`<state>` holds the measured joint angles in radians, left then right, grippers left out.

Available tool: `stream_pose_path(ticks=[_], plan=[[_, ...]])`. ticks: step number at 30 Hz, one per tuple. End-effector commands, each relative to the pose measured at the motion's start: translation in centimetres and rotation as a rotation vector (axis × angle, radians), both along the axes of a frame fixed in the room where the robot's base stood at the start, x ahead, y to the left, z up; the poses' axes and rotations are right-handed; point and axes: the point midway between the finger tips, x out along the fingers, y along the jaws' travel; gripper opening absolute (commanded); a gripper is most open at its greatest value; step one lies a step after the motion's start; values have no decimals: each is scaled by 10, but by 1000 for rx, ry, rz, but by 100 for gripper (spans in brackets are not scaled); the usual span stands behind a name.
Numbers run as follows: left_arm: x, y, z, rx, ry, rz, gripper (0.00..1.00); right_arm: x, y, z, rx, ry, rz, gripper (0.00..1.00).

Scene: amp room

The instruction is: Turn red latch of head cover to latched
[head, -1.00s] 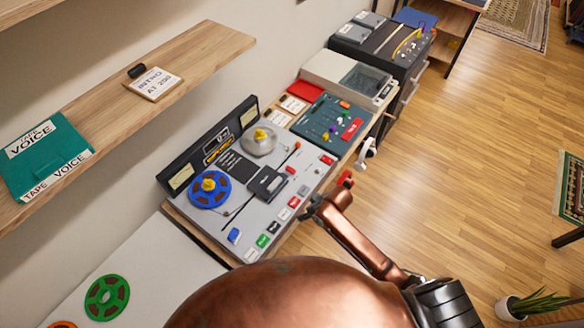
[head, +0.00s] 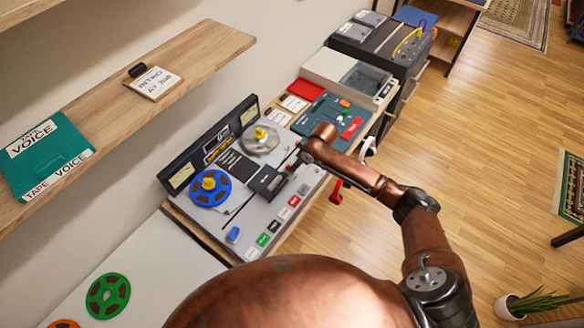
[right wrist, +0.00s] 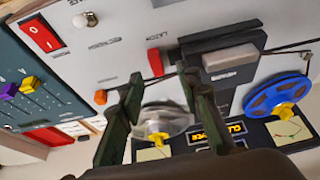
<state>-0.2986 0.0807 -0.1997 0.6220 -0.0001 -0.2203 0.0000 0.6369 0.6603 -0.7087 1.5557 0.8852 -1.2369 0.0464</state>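The tape recorder (head: 240,225) stands on the bench, with the black head cover (head: 265,181) in its middle. In the right wrist view the head cover (right wrist: 240,45) has a grey block on it. The red latch (right wrist: 155,62) is a small red block beside the cover, near a printed label; its long side runs roughly up and down the picture. My right gripper (right wrist: 160,78) is open and empty, its fingertips apart just in front of the latch; contact cannot be told. In the head view my right arm hides the gripper and latch area. My left gripper is not in view.
A blue reel (head: 209,188) and a clear reel (head: 261,139) sit on the recorder. Several coloured keys line its front edge. A teal mixer panel (head: 328,110) stands beside it. A red item (head: 336,191) hangs at the bench front. The shelf (head: 190,60) is above left.

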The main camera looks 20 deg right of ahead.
Motion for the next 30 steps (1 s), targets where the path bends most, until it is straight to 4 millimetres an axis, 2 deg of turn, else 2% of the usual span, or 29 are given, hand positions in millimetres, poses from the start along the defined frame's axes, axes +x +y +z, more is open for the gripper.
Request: stream_pose_path(ticks=[5, 13, 18, 30], plan=[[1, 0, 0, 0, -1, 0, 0, 11, -2, -4, -2, 0, -7, 32], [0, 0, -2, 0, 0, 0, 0, 23, 8, -43, -4, 1, -7, 32], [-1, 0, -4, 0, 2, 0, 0, 29, 13, -60, -2, -2, -7, 32], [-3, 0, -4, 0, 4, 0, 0, 31, 14, -67, -2, -2, -6, 31]])
